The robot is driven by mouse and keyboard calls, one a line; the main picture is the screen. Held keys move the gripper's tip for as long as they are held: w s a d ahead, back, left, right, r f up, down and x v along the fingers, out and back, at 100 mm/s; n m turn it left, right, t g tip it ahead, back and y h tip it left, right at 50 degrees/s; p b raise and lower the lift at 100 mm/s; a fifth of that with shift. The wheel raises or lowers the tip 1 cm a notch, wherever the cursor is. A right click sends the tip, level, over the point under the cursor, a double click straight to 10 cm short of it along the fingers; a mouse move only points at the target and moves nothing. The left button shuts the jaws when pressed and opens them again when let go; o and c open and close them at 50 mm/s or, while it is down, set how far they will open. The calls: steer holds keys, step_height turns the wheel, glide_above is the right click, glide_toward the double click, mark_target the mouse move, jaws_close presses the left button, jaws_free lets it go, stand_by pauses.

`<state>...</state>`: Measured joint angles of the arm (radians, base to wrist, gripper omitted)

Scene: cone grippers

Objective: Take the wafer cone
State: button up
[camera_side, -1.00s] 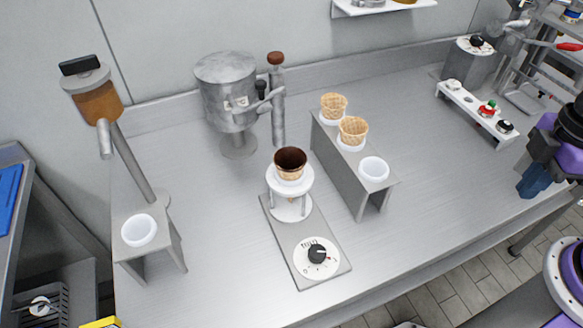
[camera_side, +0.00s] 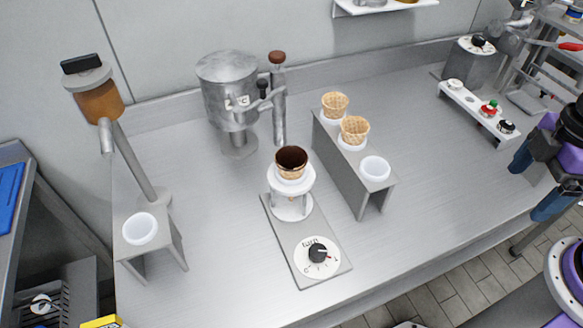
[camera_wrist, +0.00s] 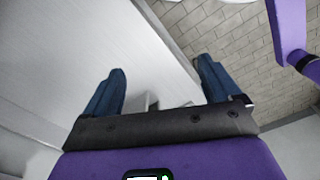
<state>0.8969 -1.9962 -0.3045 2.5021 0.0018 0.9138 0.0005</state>
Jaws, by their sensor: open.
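Two light wafer cones stand upright in a grey rack (camera_side: 345,180): one cone (camera_side: 335,105) in the back holder and one cone (camera_side: 355,130) in the middle holder. The front white holder (camera_side: 375,168) of the rack is empty. A third wafer cone (camera_side: 291,172), dark inside, stands in the round white holder of the stand with the dial. My gripper (camera_side: 532,182) is at the right edge in the side view, well to the right of all the cones. In the wrist view my gripper (camera_wrist: 160,82) has its blue fingers wide apart with nothing between them. No cone shows there.
A dial plate (camera_side: 318,256) lies in front of the cone stand. A metal machine (camera_side: 232,100) with a lever stands behind. An amber dispenser (camera_side: 97,101) stands left, above an empty white cup (camera_side: 139,229). A button strip (camera_side: 482,112) is back right. The counter right of the rack is clear.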

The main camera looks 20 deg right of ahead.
steer(key=w+a+f+n+t+h, duration=0.1)
steer(key=w+n+t+h, duration=0.2)
steer(key=w+n, duration=0.3)
steer(key=n+t+y, duration=0.7)
steer(key=n+t, duration=0.2)
steer(key=n, duration=1.3)
glide_toward(295, 160)
steer(key=x, duration=0.7)
steer(key=shift+d+f, duration=0.25)
steer(key=shift+d, duration=0.05)
steer(key=shift+a+x, duration=0.15)
steer(key=shift+x, duration=1.35)
steer(key=shift+a+x, duration=0.2)
steer(key=shift+x, duration=1.3)
steer(key=shift+s+r, duration=0.1)
steer(key=shift+r, duration=0.15)
steer(key=c, duration=0.8)
